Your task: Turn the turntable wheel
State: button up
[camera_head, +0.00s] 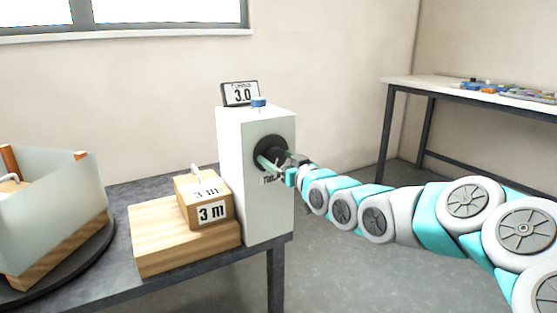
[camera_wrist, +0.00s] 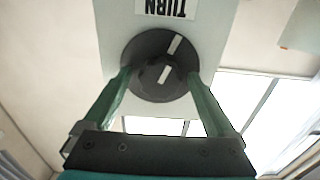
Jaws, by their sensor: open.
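A round black wheel (camera_head: 271,148) is on the right face of a white upright box (camera_head: 246,185). In the wrist view the wheel (camera_wrist: 158,48) has a smaller raised hub (camera_wrist: 161,80) at its centre, each with a white mark. A TURN label (camera_wrist: 166,6) is beside it on the box. My gripper (camera_head: 270,165) is at the wheel. In the wrist view its green fingers (camera_wrist: 160,77) are open, one on each side of the hub; I cannot tell whether they touch it. A black turntable (camera_head: 88,255) is at the left, under a frosted-walled box with a wooden base.
A display (camera_head: 240,94) reading 3.0 and a blue button (camera_head: 259,102) are on top of the white box. A second table (camera_head: 450,91) with small parts is at the right.

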jog(key=shift+d, duration=0.1)
jog(key=v, duration=0.7)
jog(key=shift+s+d+b, duration=0.15)
jog(key=shift+s+b, duration=0.2)
jog(key=shift+b, duration=0.05)
jog(key=shift+f, duration=0.1)
